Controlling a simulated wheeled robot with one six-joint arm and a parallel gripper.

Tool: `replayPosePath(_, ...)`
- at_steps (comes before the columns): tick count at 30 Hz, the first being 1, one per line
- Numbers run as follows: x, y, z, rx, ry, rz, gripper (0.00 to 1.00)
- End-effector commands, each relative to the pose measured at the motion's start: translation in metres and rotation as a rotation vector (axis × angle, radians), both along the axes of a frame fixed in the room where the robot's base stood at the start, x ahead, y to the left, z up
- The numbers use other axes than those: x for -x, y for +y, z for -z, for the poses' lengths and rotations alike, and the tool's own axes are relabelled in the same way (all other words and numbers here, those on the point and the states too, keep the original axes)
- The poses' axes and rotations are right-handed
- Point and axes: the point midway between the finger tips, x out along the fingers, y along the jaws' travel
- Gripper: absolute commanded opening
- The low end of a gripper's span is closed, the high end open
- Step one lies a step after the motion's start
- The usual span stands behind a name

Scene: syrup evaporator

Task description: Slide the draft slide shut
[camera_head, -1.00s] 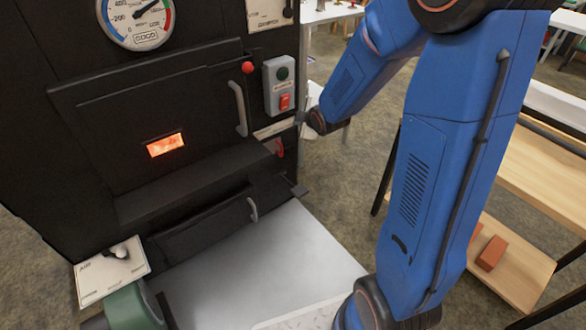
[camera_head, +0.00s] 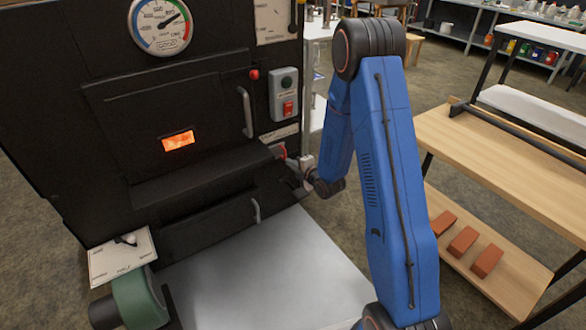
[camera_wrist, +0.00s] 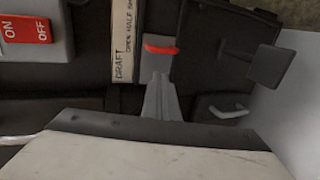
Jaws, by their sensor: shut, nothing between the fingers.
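The draft slide (camera_head: 279,151) shows as a small red tab low on the right of the black evaporator front, partly hidden by my gripper. In the wrist view its red handle (camera_wrist: 161,49) lies beside a label reading DRAFT (camera_wrist: 124,45), with OPEN, HALF and SHUT marks partly cut off. My gripper (camera_head: 297,168) is at the tab in the head view. In the wrist view my gripper (camera_wrist: 160,97) is shut and empty, its tips close to the red handle. I cannot tell whether they touch.
A red switch (camera_head: 288,108) sits above the slide, and the fire door handle (camera_head: 245,112) is to its left. A dark block (camera_wrist: 270,66) and the lower door's curved handle (camera_wrist: 228,112) are close by. A wooden shelf (camera_head: 500,150) stands at right.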

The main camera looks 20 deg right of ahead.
Motion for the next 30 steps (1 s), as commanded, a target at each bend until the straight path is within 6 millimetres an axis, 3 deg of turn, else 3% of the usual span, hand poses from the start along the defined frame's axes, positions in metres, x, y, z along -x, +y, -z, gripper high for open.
replayPosePath(8,-0.012,0.005,0.006,0.004,-0.008,-0.006,0.0)
replayPosePath(30,-0.091,0.03,0.032,0.004,-0.004,-0.005,0.0)
